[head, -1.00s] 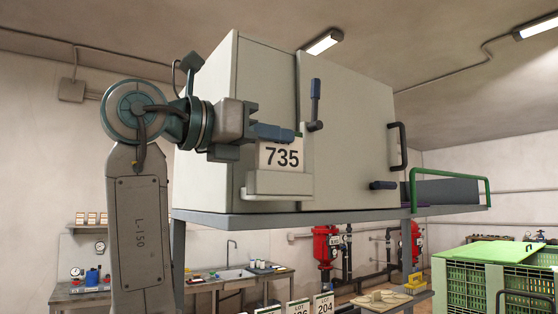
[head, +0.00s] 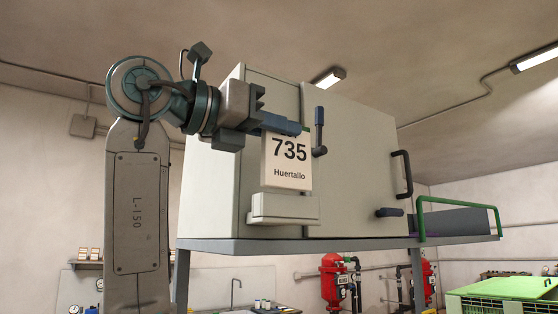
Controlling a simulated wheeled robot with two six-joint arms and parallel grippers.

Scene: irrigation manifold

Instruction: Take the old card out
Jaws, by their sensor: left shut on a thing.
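The old card (head: 288,165) is white and reads "735" and "Huertalio". It is upright in front of the grey cabinet (head: 355,180), its lower edge close to the top of the pale card holder (head: 285,209). I cannot tell whether its bottom edge is still inside the holder. My left gripper (head: 290,127) comes in from the left and is shut on the card's top edge, its fingers hiding that part. My right gripper is not in view.
The cabinet stands on a grey shelf (head: 340,244). Handles stick out from its front: an upright dark lever (head: 319,132), a black pull (head: 403,174) and a lower lever (head: 390,212). A green rail (head: 459,201) rises at the shelf's right end.

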